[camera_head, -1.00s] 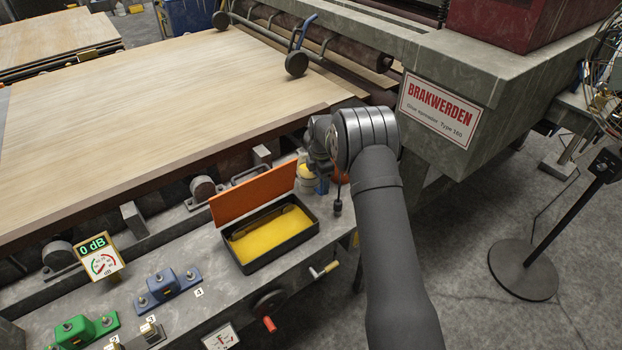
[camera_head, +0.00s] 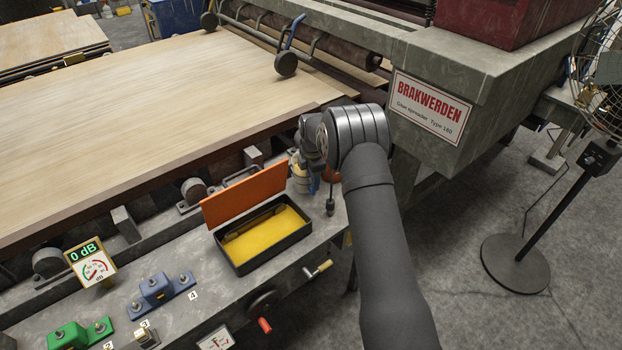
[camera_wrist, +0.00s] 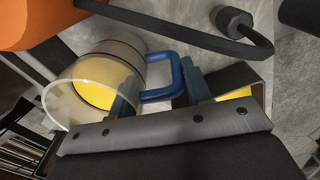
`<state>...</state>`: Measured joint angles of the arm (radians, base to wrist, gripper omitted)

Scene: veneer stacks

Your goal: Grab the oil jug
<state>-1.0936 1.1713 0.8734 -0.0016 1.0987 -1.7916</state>
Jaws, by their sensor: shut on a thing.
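The oil jug (camera_wrist: 95,82) is a clear-walled vessel with yellow oil inside and a blue handle (camera_wrist: 160,95). It fills the left middle of the wrist view. My gripper (camera_wrist: 160,88) has one dark finger on each side of the handle and is shut on it. In the head view the jug (camera_head: 299,180) stands on the grey machine ledge, just behind the open black box, mostly hidden by my gripper (camera_head: 314,165) and wrist. Whether its base still touches the ledge cannot be told.
The black box (camera_head: 262,262) with yellow content and a raised orange lid (camera_head: 243,195) lies close in front. An orange object (camera_wrist: 38,22) is near the jug. A black cable with a hex-shaped end (camera_wrist: 236,20) hangs close by. The machine housing (camera_head: 440,95) is at right.

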